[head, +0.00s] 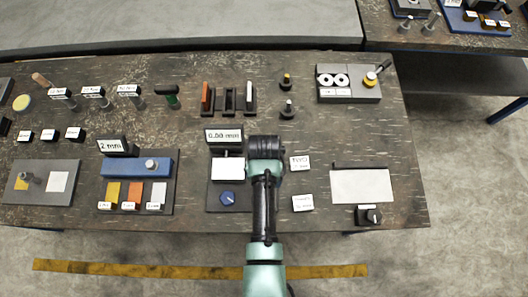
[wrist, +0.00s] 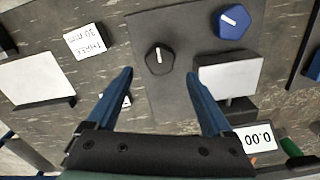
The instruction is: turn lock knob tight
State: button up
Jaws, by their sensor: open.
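A black faceted knob (wrist: 159,60) with a white pointer line stands on a dark grey plate (wrist: 185,88) in the wrist view. A blue knob (wrist: 232,22) with a white line stands on the same plate, to its right. The blue knob also shows in the head view (head: 228,198); the black one is hidden there behind my arm. I cannot tell from markings which is the lock knob. My gripper (wrist: 160,75) is open and empty. Its blue fingers are spread either side of the black knob in the picture, with no visible contact.
A white block (wrist: 230,76) and a 0.00 mm display (wrist: 257,138) stand beside the knobs. Small label cards (head: 300,163) lie right of the plate. A panel with a separate black knob (head: 370,215) is at the right. Bare tabletop lies between.

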notch_tip(320, 180, up, 8)
jog(key=shift+r+b, duration=0.25)
jog(key=shift+b, duration=0.05)
dwell(0.5)
